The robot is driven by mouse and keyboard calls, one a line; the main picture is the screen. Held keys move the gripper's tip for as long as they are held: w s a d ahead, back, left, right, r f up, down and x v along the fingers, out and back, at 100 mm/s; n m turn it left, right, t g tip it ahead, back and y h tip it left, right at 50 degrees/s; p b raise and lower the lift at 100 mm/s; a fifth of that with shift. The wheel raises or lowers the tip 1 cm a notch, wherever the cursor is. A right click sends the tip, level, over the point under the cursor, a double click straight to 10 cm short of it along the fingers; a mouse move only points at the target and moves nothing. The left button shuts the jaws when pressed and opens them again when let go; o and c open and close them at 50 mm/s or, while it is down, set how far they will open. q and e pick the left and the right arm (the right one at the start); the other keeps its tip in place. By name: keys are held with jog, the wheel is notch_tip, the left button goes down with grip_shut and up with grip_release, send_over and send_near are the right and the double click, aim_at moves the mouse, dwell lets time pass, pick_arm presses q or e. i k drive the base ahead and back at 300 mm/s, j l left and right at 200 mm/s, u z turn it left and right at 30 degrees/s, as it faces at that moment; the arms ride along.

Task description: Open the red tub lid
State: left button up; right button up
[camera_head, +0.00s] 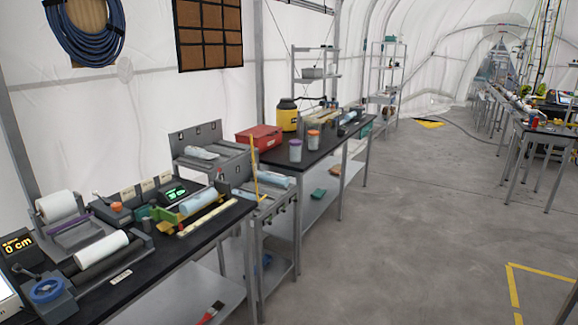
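A red tub (259,139) with a red lid sits on the black worktop beyond the grey stand, left of the middle of the head view. Its lid looks closed. Neither of my grippers shows in this view, and nothing touches the tub that I can see. The tub's lower left part is partly hidden behind the grey stand.
A yellow jar with a black lid (287,115) stands behind the tub. A grey stand (212,148) is at the left. The grey floor (400,230) to the right is open.

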aim_at(261, 131)
jog(key=i+l+z, duration=0.1)
jog(key=i+z, duration=0.35)
jog(key=i, duration=1.6)
